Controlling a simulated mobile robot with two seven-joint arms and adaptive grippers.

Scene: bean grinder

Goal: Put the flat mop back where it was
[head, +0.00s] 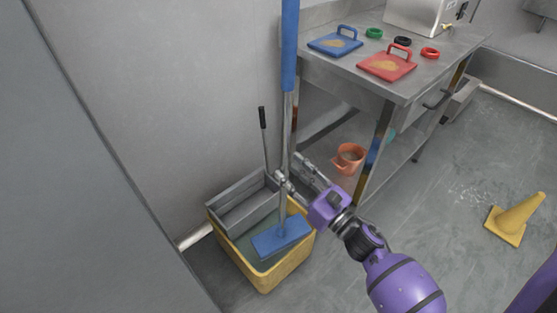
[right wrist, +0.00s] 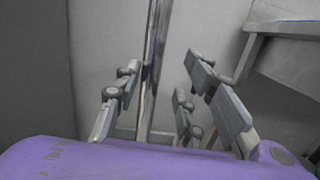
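The flat mop (head: 289,48) stands nearly upright, with a blue grip, a grey metal pole and a blue flat head (head: 282,237). Its head is in the yellow bucket (head: 268,280), near the bucket's front right side. My right gripper (head: 293,172) is at the lower part of the pole, above the bucket's rim. In the right wrist view its fingers are spread apart, and the pole (right wrist: 156,50) shows between them, nearer the left finger. I cannot tell whether a finger touches it. My left gripper is not in view.
A grey wringer (head: 245,205) with a black-tipped lever sits on the bucket's back. A metal table (head: 400,85) stands to the right, with an orange pail (head: 348,158) beneath it. Walls are close behind and left.

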